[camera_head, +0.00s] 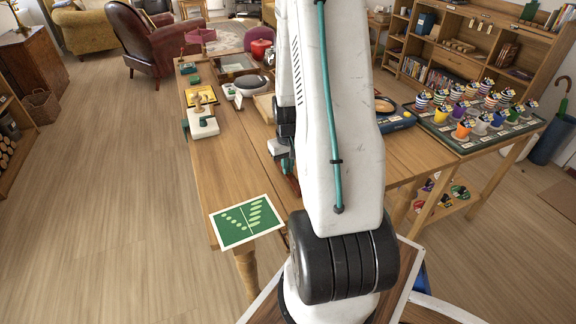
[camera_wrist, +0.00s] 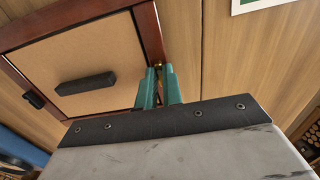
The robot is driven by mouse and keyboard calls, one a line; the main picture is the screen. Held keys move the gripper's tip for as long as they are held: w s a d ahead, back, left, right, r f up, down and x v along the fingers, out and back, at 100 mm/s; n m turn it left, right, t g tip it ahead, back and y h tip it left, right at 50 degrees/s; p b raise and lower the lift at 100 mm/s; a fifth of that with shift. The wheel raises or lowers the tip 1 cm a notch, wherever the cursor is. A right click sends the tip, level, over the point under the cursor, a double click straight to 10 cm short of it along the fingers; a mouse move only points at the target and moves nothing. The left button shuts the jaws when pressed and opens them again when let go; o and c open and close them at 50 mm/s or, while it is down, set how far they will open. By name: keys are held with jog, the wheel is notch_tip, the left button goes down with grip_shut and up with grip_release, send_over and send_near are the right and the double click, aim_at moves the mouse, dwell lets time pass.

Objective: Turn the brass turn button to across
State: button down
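In the wrist view, a small brass turn button (camera_wrist: 158,69) shows at the edge of a dark red wooden frame (camera_wrist: 60,30). The frame surrounds a tan panel (camera_wrist: 105,55) with a black bar handle (camera_wrist: 86,84). The two teal fingers of my gripper (camera_wrist: 161,72) reach to the brass part, one on each side, with a narrow gap between them. I cannot tell whether they touch it, and its angle is mostly hidden by the fingers. In the head view, my arm hides most of the gripper and the frame.
In the head view, a green card (camera_head: 246,221) lies at the table's near left corner. A board of several colourful pots (camera_head: 478,130) is at the right. The wooden tabletop (camera_head: 232,165) is clear before the cream device.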

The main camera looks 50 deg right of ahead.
jog(key=shift+m, duration=0.4)
jog(key=m, duration=0.3)
jog(key=shift+m, duration=0.4)
jog(key=m, duration=0.4)
jog(key=shift+s+d, duration=0.1)
jog(key=m, duration=0.5)
jog(key=shift+s, duration=0.1)
jog(key=m, duration=0.4)
jog(key=shift+m, duration=0.3)
jog(key=c, duration=1.5)
grip_release()
jog(key=shift+c, duration=0.2)
